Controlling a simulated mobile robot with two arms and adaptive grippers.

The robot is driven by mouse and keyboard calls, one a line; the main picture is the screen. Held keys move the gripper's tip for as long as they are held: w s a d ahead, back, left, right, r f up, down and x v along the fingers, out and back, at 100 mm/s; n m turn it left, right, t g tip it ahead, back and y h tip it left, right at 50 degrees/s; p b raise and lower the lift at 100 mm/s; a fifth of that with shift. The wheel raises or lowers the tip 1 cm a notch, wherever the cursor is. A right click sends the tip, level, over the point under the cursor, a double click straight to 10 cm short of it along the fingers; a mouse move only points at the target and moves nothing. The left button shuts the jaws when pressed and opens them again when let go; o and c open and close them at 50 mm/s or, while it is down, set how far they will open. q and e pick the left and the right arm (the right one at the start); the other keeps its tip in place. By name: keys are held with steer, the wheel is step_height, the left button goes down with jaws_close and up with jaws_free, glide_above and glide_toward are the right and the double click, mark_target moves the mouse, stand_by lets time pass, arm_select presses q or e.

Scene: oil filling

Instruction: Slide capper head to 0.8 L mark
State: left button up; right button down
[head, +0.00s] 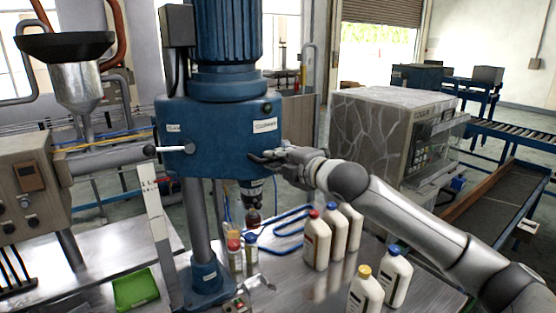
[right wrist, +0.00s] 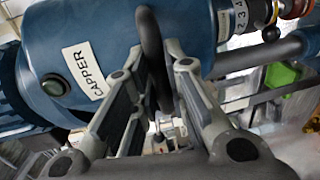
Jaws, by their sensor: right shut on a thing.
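The blue capper head (head: 222,140) with its motor is mounted on a grey column (head: 201,225). It fills much of the right wrist view, with a "CAPPER" label (right wrist: 83,68). A white scale strip (head: 156,220) stands left of the column; its marks are too small to read. My right gripper (head: 266,156) is at the head's right side. In the right wrist view its fingers (right wrist: 160,85) are shut on the dark handle (right wrist: 150,35). My left gripper is not in view.
Small bottles (head: 234,258) stand beneath the chuck (head: 251,190). A green tray (head: 136,289) lies at left. A stone-patterned cabinet (head: 385,135) stands behind my right arm.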

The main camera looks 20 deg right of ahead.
steer(key=shift+f, duration=0.15)
steer(key=shift+f, duration=0.7)
steer(key=shift+r, duration=0.15)
steer(key=shift+f, duration=0.6)
stand_by(0.5)
steer(key=c, duration=1.1)
jaws_free()
steer(key=shift+r, duration=0.1)
steer(key=shift+r, duration=0.1)
